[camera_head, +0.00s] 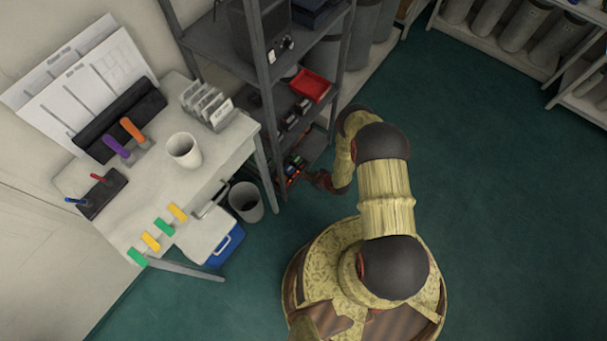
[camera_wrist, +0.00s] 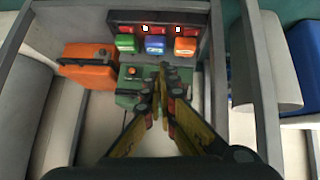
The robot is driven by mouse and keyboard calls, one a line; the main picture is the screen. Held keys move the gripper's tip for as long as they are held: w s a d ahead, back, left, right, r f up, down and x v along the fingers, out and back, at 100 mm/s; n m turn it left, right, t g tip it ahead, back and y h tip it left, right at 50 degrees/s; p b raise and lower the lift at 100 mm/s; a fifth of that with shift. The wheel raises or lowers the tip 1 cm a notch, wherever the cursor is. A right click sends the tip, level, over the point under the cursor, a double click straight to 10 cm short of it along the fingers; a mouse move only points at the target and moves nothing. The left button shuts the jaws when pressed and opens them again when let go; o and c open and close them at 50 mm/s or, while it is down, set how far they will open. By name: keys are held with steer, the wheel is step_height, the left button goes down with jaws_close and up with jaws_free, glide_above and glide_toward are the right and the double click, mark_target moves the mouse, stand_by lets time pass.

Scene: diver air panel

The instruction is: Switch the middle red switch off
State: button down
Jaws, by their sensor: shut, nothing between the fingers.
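In the wrist view, a dark panel holds a row of red switches with small bright white squares beside some of them. The middle red switch (camera_wrist: 157,30) is above a blue block (camera_wrist: 155,46). The left red switch (camera_wrist: 125,29) is above a green block (camera_wrist: 125,43), and the right red switch (camera_wrist: 190,32) is above an orange block (camera_wrist: 185,47). My gripper (camera_wrist: 161,72) is shut and empty, its tips below the blue block in the picture and apart from the switches.
An orange case (camera_wrist: 88,60) and a green case (camera_wrist: 138,82) lie near the panel. Grey shelf posts (camera_wrist: 262,85) stand at both sides. In the head view, a red tray (camera_head: 310,84) sits on the rack, and a bin (camera_head: 246,201) stands left of it. Green floor is clear at right.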

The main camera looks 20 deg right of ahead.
steer(key=shift+w+d+r, duration=0.3)
steer(key=shift+d, duration=0.25)
steer(key=b, duration=0.5)
glide_above(293, 171)
steer(key=s, duration=0.3)
steer(key=f, duration=0.7)
steer(key=shift+w+d+f, duration=0.2)
steer(key=shift+d+f, duration=0.2)
steer(key=shift+d+f+b, duration=0.25)
steer(key=shift+f+b, duration=0.1)
steer(key=shift+f, duration=1.3)
steer(key=shift+d, duration=0.1)
